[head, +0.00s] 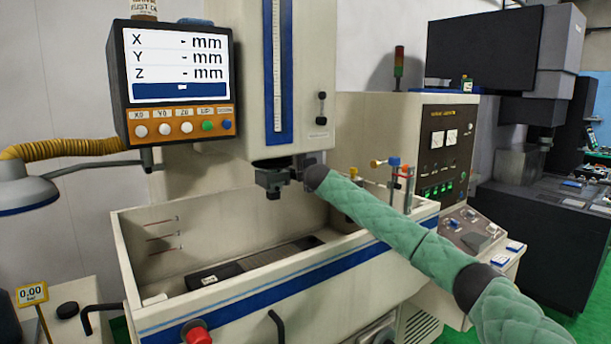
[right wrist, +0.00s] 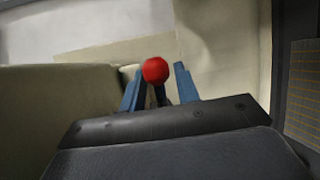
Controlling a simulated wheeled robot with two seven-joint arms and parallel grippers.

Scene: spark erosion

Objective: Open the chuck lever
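The chuck (head: 270,180) is a dark block under the machine's spindle head. My right arm, in a green quilted sleeve, reaches in from the right, and its dark end is close beside the chuck's right side. In the right wrist view, a red ball knob (right wrist: 155,70), which looks like the chuck lever's end, sits between the blue fingertips of my right gripper (right wrist: 157,85). The fingers are apart, with a small gap on the knob's right; I cannot tell whether the left finger touches it. The lever's shaft is mostly hidden, and the lever does not show in the head view. My left gripper is out of view.
A work tank (head: 235,298) with a blue stripe lies below the chuck. A readout screen (head: 178,65) hangs at the left and a control cabinet (head: 443,150) stands at the right. Thin rods with coloured tops (head: 394,180) stand behind my right arm.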

